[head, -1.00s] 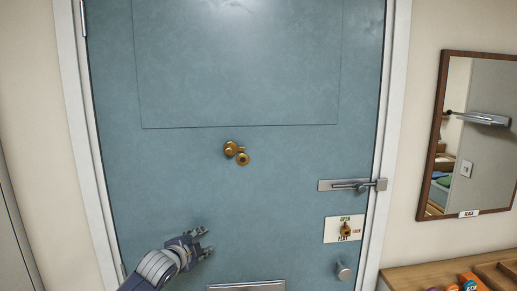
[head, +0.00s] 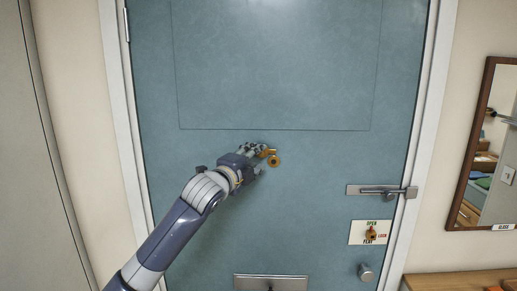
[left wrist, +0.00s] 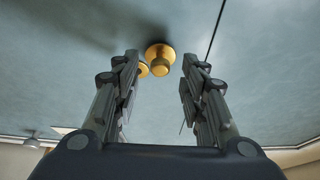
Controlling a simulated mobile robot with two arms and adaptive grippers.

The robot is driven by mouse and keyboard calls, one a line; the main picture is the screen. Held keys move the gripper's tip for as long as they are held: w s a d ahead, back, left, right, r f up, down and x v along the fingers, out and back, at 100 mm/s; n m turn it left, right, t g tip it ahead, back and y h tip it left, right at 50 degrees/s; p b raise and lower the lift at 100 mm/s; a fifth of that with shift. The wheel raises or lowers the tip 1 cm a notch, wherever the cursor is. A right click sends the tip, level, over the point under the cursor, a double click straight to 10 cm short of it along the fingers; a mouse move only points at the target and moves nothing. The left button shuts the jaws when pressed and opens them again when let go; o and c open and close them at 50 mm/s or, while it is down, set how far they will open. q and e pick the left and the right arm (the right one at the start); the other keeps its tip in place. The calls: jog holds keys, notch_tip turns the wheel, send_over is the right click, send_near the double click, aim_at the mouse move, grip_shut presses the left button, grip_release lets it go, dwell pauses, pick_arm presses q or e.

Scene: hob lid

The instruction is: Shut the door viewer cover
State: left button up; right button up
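The brass door viewer is on the blue door, just below the upper panel line. Its round eyepiece (head: 274,162) shows uncovered in the head view. The brass cover (head: 265,153) sits swung aside to its upper left, partly hidden by my left fingers. In the left wrist view the cover (left wrist: 160,58), with its knob, appears between the fingertips, and the eyepiece (left wrist: 143,69) peeks out beside the left finger. My left gripper (head: 261,160) is open, close to the cover from the left; I cannot tell whether it touches. My right gripper is not in view.
A letter plate (head: 270,283) is low on the door. A mirror (head: 489,150) hangs on the right wall. The door around the viewer is clear.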

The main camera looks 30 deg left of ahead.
aim_at(266, 153)
pick_arm(q)
jog(key=shift+w+r+p, duration=0.15)
jog(key=shift+w+p, duration=0.2)
jog(key=shift+w, duration=0.65)
jog(key=shift+w+a+f, duration=0.2)
jog(key=shift+w, duration=0.2)
grip_shut()
